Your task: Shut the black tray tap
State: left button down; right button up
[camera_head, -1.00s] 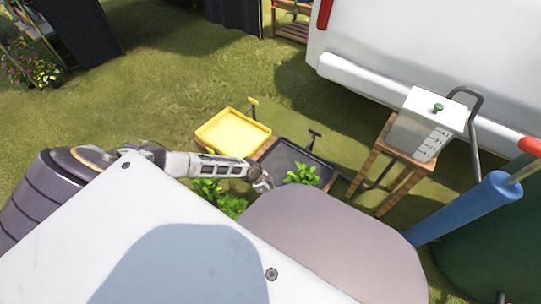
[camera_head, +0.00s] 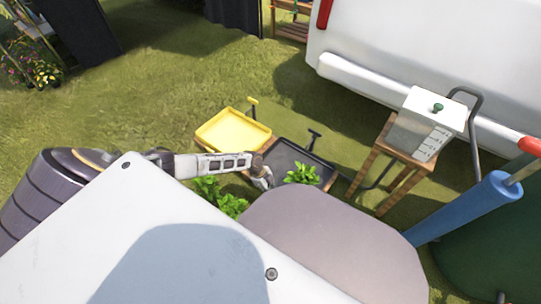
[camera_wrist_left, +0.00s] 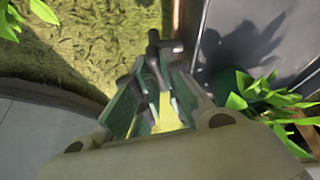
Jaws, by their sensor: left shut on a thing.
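My left gripper (camera_head: 264,182) is at the tray's near left side, beside a leafy plant. In the left wrist view, the green-padded fingers of my left gripper (camera_wrist_left: 158,70) are closed around a small dark piece (camera_wrist_left: 165,46), which looks like the black tap's handle. The fingers hide much of it, so how far it is turned cannot be told. The black tray's dark surface (camera_wrist_left: 255,35) lies to the right there. My right gripper is not in view.
A yellow tray (camera_head: 232,133) lies left of the black one. Leafy plants (camera_head: 302,174) stand close to the gripper, also in the wrist view (camera_wrist_left: 250,90). A white tank (camera_head: 425,120) on a wooden stand and a blue post (camera_head: 465,207) are to the right.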

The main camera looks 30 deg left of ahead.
pick_arm(q)
jog(key=shift+m+g, duration=0.4)
jog(key=shift+m, duration=0.7)
jog(key=c, duration=1.5)
grip_release()
jog(key=v, duration=1.2)
jog(key=shift+w, duration=0.15)
